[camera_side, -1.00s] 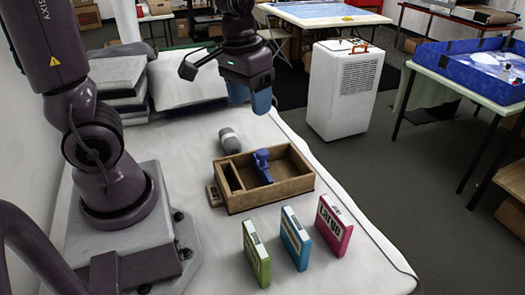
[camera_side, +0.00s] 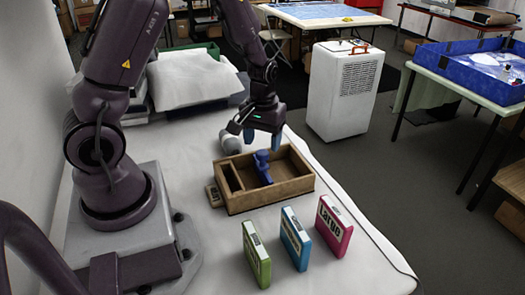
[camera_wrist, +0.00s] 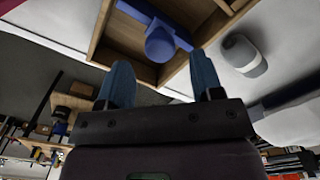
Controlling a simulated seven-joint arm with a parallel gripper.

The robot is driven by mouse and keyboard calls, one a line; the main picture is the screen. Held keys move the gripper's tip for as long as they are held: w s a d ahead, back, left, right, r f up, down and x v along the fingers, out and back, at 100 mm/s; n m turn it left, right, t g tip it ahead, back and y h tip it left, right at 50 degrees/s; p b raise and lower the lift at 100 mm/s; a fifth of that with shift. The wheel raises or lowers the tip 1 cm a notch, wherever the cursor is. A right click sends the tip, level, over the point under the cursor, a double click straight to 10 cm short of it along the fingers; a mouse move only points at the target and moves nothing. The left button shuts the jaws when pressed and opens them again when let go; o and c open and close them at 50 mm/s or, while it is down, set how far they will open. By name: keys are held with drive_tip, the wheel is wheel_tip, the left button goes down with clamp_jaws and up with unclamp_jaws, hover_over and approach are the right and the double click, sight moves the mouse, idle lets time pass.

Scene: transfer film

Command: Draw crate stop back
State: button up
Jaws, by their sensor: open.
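The crate (camera_side: 272,197) is an open wooden box on the white table, with a divider near its left end. The crate stop (camera_side: 262,168) is a blue piece standing inside the larger compartment. In the wrist view it shows as a blue bar with a round knob (camera_wrist: 160,46), ahead of my fingers. My gripper (camera_side: 262,141) hangs above the back side of the crate, its two blue fingers apart and empty. In the wrist view the gripper (camera_wrist: 162,78) is open, with the knob roughly in line with the gap. No contact with the stop shows.
A green case (camera_side: 256,256), a blue case (camera_side: 295,240) and a pink case (camera_side: 333,226) stand in front of the crate.

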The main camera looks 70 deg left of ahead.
sight(263, 152)
drive_tip(key=shift+f, duration=1.85)
